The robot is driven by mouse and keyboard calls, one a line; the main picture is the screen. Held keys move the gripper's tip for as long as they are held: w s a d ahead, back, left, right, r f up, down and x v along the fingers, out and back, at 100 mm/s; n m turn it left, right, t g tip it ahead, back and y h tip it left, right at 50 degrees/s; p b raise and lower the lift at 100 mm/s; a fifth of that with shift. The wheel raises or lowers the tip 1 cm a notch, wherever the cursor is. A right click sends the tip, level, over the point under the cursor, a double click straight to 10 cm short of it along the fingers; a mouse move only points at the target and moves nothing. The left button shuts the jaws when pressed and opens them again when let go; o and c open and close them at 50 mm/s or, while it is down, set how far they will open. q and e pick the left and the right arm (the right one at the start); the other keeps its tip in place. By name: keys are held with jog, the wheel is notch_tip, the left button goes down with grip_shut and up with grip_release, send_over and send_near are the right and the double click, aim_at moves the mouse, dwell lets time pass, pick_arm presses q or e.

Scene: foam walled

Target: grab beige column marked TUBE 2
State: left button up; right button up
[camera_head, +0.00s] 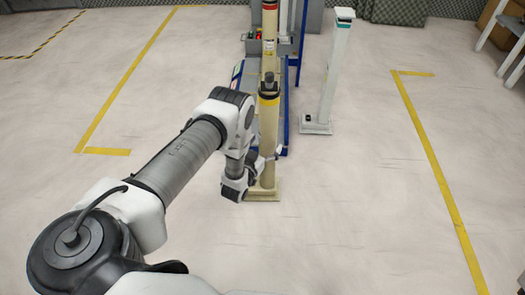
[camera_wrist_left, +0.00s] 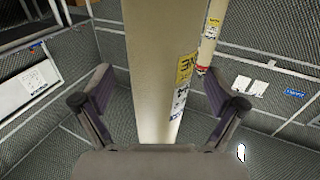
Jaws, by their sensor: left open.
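A beige column (camera_head: 268,130) with a yellow band and a dark knob on top stands upright on a square base in the head view. My left gripper (camera_head: 262,165) is at its lower part. In the left wrist view the beige column (camera_wrist_left: 155,50) rises between the two fingers of my open left gripper (camera_wrist_left: 160,80), with gaps visible on both sides. A yellow label (camera_wrist_left: 187,66) and a white label are on its right side, seen edge-on; I cannot read the column's number. My right gripper is not in view.
Another beige column with a red band (camera_head: 269,40) stands close behind. A white post with a green top (camera_head: 335,65) stands to the right. A blue-framed stand (camera_head: 287,110) is behind. Yellow floor lines (camera_head: 440,170) border clear floor.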

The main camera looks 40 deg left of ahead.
pick_arm(q)
jog(key=shift+w+a+f, duration=0.15)
jog(key=shift+w, duration=0.75)
jog(key=c, duration=1.8)
jog(key=shift+r, duration=0.2)
grip_shut()
